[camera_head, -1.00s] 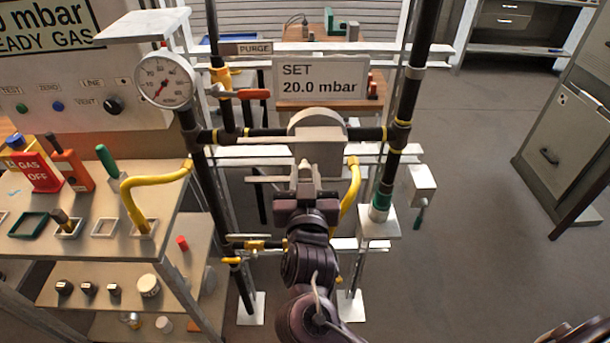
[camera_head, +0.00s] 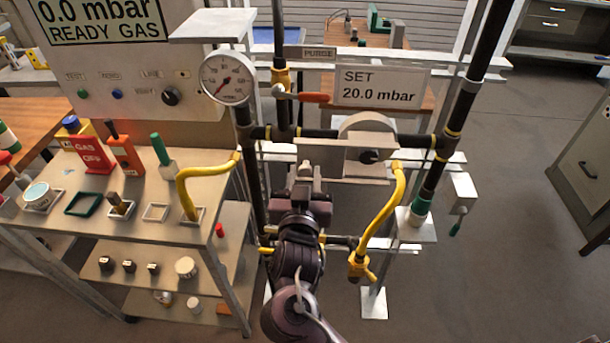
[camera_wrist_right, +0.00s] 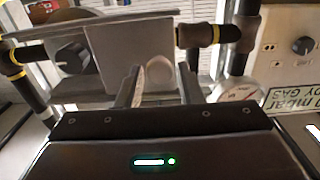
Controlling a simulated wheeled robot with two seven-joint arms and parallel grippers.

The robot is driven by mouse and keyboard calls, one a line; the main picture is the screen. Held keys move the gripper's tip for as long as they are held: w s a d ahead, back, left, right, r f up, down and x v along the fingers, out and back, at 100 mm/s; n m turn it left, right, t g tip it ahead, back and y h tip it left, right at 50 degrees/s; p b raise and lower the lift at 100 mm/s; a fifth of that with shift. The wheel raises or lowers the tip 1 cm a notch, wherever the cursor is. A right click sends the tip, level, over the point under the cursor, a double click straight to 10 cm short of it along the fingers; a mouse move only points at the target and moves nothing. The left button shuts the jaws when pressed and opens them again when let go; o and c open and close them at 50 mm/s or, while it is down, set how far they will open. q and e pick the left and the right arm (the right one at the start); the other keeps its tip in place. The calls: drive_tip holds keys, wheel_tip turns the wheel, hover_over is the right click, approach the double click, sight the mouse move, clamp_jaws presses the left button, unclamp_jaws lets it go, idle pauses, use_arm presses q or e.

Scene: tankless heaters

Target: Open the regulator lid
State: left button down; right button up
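The grey regulator (camera_head: 368,126) sits on the black pipe between the uprights, with a round body. Its black knob (camera_head: 368,156) is exposed. A flat grey lid plate (camera_head: 324,152) stands left of the knob, swung aside; how far it has turned is hard to tell. My right gripper (camera_head: 305,172) is in front of this plate. In the right wrist view, which looks upside down, the open fingers (camera_wrist_right: 160,88) are apart before the lid plate (camera_wrist_right: 135,45), with a pale round piece (camera_wrist_right: 160,75) between them; contact cannot be told. My left gripper is out of view.
A pressure gauge (camera_head: 227,78) and a SET sign (camera_head: 381,86) flank the regulator. Yellow hoses (camera_head: 385,215) hang on both sides.

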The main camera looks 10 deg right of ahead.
drive_tip(key=shift+o, duration=1.1)
drive_tip(key=shift+s, duration=0.2)
drive_tip(key=b+v, duration=0.1)
drive_tip(key=v, duration=0.6)
drive_tip(key=shift+s, duration=0.25)
drive_tip(key=shift+a, duration=0.15)
